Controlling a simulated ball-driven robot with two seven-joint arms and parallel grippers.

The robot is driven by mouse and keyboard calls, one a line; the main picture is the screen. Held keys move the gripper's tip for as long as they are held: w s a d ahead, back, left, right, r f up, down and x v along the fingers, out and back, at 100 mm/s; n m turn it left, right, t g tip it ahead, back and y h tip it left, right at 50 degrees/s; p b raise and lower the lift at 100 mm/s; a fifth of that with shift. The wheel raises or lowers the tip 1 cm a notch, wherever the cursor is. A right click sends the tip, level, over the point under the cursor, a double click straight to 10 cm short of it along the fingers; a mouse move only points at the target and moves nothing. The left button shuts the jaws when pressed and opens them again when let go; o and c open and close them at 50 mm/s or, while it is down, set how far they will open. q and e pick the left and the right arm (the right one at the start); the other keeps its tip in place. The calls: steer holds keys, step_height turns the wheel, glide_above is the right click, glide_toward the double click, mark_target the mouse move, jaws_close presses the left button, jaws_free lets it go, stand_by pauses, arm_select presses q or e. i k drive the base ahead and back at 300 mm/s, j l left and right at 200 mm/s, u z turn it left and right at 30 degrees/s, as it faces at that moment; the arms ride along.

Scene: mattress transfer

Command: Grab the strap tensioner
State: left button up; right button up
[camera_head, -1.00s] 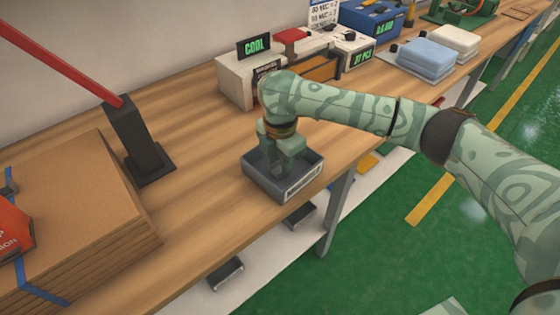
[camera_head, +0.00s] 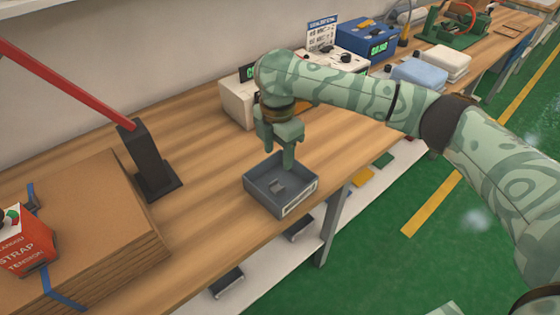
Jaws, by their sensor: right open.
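The strap tensioner (camera_head: 27,243), a red box with lettering and a green knob, sits on a cardboard stack at the far left and is partly cut off by the picture edge. Blue strap (camera_head: 48,280) runs over the stack beside it. My right gripper (camera_head: 279,152) is open and empty, pointing down just above the back of a grey tray (camera_head: 300,197), well to the right of the tensioner. My left gripper is out of view.
The cardboard stack (camera_head: 100,210) fills the table's left end. A black post with a red lever (camera_head: 150,160) stands between stack and tray. Wood between post and tray is clear.

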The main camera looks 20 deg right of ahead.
mark_target(27, 245)
steer(key=u, duration=1.25)
